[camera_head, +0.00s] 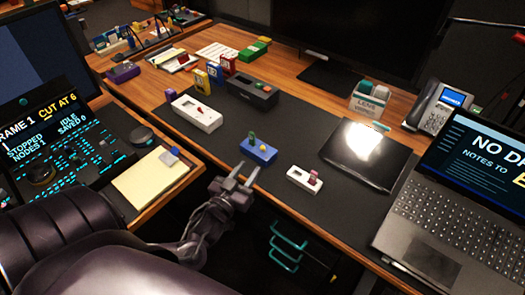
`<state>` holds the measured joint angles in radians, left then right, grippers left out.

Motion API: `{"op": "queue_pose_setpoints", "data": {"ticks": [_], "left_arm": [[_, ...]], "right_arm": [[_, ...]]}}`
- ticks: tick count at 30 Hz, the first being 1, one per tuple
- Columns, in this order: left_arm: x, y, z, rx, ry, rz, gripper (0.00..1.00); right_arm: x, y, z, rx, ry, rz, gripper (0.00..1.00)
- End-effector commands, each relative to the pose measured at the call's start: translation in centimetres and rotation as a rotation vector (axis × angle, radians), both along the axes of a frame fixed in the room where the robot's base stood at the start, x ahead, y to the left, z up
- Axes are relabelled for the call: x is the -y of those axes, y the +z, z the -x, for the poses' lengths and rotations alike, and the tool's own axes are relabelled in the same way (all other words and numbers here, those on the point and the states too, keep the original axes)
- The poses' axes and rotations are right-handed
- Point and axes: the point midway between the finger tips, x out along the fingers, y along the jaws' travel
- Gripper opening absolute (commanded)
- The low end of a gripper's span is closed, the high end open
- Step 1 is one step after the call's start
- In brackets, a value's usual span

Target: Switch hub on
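No device carries a readable hub label, so I cannot tell which is the hub. On the dark desk mat (222,139) are a long white box (186,104) with a small red part, a blue box (256,154) with green and yellow knobs, a small white box (298,175) with a pink-red part, and a dark grey box (248,90). Switch positions are too small to read. My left gripper (244,172) is open and empty at the desk's front edge, just in front of the blue box and apart from it. My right gripper is not in view.
A black glossy pad (365,155) and a laptop (455,195) lie to the right. A control panel (75,150) and a yellow notepad (150,182) are at the left. A monitor (340,40) and phone (438,108) stand behind. The mat between the boxes is clear.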

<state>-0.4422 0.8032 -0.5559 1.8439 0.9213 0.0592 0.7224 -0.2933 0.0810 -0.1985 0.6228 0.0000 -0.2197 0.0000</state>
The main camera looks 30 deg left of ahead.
Motion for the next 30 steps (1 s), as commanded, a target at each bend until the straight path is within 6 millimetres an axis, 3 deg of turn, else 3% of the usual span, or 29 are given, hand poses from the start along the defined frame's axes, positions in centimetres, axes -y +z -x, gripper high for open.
{"op": "queue_pose_setpoints", "data": {"ticks": [15,26,30], "left_arm": [[-0.7,0.1,-6.9,0.003,0.001,0.0,0.35],[-0.8,0.0,-7.5,0.001,0.0,0.001,0.35],[-0.8,0.1,-7.5,0.001,0.0,0.001,0.2]], "right_arm": [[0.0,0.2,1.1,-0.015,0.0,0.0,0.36],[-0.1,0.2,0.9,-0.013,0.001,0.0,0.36],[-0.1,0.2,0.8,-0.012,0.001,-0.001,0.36]]}}
